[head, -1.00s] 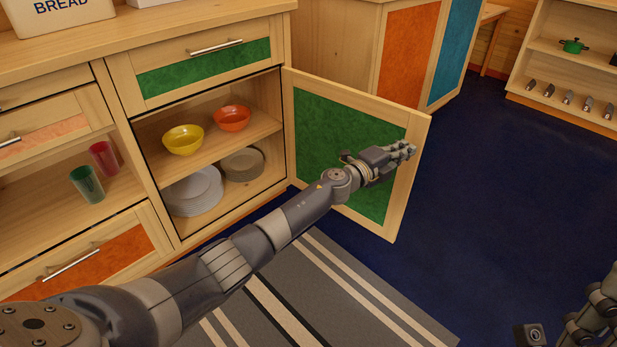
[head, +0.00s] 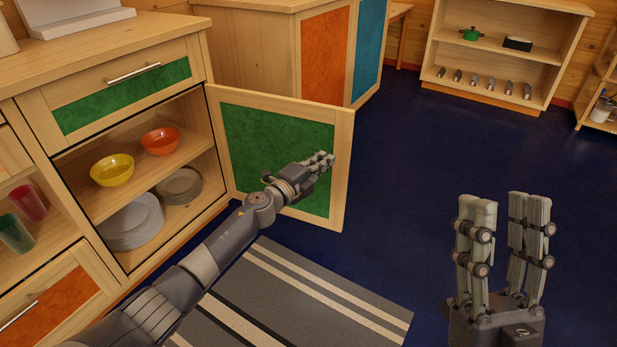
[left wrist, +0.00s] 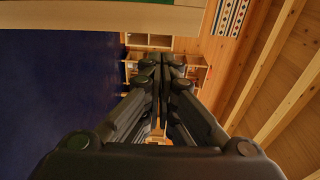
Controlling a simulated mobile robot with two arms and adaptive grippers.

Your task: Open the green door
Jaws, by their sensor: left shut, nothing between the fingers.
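The green door (head: 262,138) is a wooden-framed panel hinged on the right side of the cabinet opening, and it stands swung wide open. My left gripper (head: 328,160) is in front of the door's inner face near its free edge, shut and empty. I cannot tell whether it touches the door. In the left wrist view its fingers (left wrist: 162,62) are together, and a pale wooden strip shows along the top. My right gripper (head: 503,200) is raised over the floor at the right, its fingers apart with nothing between them.
In the open cabinet are a yellow bowl (head: 112,170), an orange bowl (head: 161,141) and stacked plates (head: 133,222). A green-fronted drawer (head: 125,94) is shut above. A striped rug (head: 300,300) lies in front. Blue floor (head: 410,150) is clear to the right.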

